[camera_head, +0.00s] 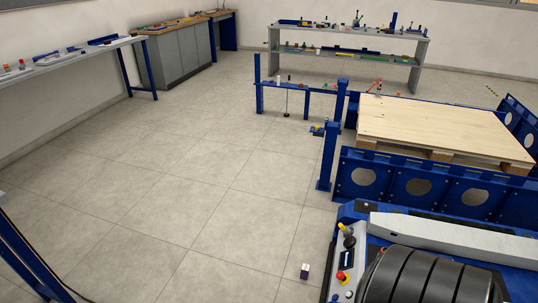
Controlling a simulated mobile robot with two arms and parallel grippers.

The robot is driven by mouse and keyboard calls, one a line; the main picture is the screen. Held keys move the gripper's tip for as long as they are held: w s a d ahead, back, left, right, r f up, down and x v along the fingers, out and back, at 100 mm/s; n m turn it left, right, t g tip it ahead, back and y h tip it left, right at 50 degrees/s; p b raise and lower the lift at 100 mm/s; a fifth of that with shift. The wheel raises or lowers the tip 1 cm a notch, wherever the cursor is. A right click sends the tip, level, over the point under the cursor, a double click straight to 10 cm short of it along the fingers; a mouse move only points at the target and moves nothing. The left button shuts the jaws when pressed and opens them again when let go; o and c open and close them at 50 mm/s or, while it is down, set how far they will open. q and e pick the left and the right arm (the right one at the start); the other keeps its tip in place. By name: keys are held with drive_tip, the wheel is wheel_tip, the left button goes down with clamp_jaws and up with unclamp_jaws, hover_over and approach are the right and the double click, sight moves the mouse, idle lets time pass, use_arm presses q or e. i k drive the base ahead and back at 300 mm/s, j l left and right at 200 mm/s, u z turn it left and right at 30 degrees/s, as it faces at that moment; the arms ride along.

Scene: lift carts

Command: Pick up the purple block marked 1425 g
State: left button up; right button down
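A small dark purple block with a pale top (305,271) sits low in the camera_head view, right of the middle. It appears to stand upright on the tiled floor, just left of a blue machine. Any marking on it is too small to read. Neither of my grippers is in view, and nothing is seen touching the block.
The blue machine (345,215) with black rollers and knobs fills the lower right. Behind it, a wooden pallet (445,125) lies within blue frames. Workbenches line the left wall and back. A blue frame cuts the lower left corner. The floor (190,190) is clear in the middle.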

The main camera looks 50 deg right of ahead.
sight(305, 268)
drive_tip(key=i+j+z, duration=0.15)
drive_tip(key=i, duration=0.3)
drive_tip(key=i+j+z, duration=0.2)
drive_tip(key=i, duration=0.25)
drive_tip(key=i+z, duration=0.15)
drive_tip(key=z, duration=0.25)
drive_tip(key=i+z, duration=0.2)
drive_tip(key=z, duration=0.2)
drive_tip(key=i+z, duration=0.2)
drive_tip(key=z, duration=0.2)
drive_tip(key=i+j+z, duration=0.15)
drive_tip(key=z, duration=0.25)
